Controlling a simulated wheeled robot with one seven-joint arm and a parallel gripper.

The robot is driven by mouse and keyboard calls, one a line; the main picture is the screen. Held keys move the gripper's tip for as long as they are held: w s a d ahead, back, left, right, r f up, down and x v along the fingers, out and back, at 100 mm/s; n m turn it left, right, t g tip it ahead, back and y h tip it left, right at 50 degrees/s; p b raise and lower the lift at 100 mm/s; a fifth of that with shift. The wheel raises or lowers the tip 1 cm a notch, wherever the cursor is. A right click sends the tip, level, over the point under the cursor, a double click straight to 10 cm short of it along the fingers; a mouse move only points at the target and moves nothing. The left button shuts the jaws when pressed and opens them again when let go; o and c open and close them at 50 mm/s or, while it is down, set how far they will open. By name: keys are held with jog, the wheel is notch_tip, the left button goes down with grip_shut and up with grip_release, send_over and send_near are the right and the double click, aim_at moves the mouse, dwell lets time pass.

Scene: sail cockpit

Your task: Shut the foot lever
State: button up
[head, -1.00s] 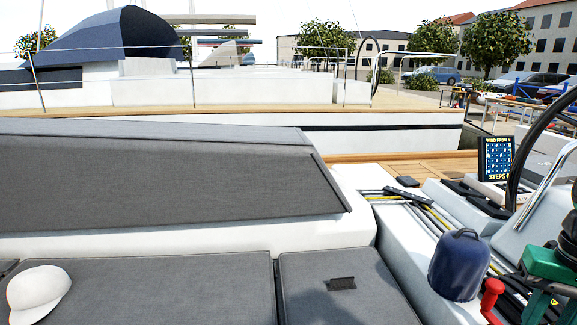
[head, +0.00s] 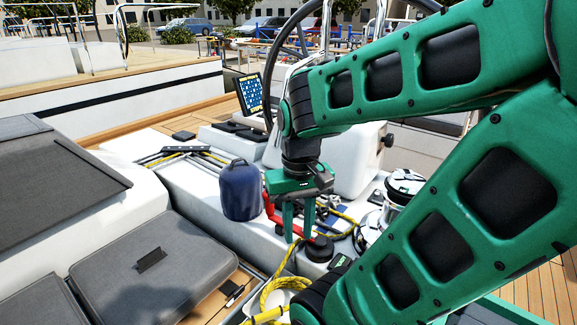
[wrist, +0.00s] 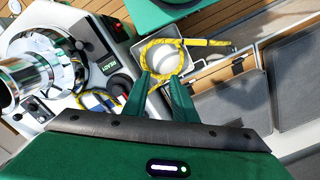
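A red lever (head: 270,208) stands raised beside the blue bag, just left of my gripper (head: 298,238). No label shows on it, so I cannot tell if it is the foot lever. Flat black levers (head: 243,131) lie farther back on the white coaming. In the wrist view the open fingers (wrist: 162,80) show below a coil of yellow rope. The red lever does not show clearly there. My gripper hides part of the deck behind it.
A dark blue bag (head: 241,190) stands left of the red lever. Chrome winches (head: 402,187) stand on the right, with the steering wheel (head: 290,45) behind. Yellow rope (head: 283,284) hangs at the coaming's front edge. Grey cushions (head: 150,262) lie at left.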

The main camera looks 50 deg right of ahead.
jog(key=c, duration=0.3)
jog(key=shift+s+d+r, duration=0.25)
jog(key=shift+s+r, duration=0.05)
jog(key=shift+r, duration=0.4)
grip_shut()
jog(key=w+d+r+n, duration=0.1)
jog(key=w+d+r, duration=0.3)
jog(key=w+d, duration=0.3)
jog(key=w+d+r+n, duration=0.1)
jog(key=w+d+r, duration=0.3)
jog(key=w, duration=0.6)
jog(key=w+d+r+n, duration=0.1)
jog(key=w+d+r, duration=0.3)
jog(key=w+d, duration=0.3)
jog(key=w+d+f+n, duration=0.2)
jog(key=w+d, duration=0.5)
jog(key=d, duration=0.2)
jog(key=w+d+f+n, duration=0.2)
jog(key=w+d+f, duration=0.1)
jog(key=w+d, duration=0.5)
jog(key=shift+w+d+g, duration=0.25)
jog(key=shift+d+g, duration=0.05)
jog(key=shift+d, duration=0.25)
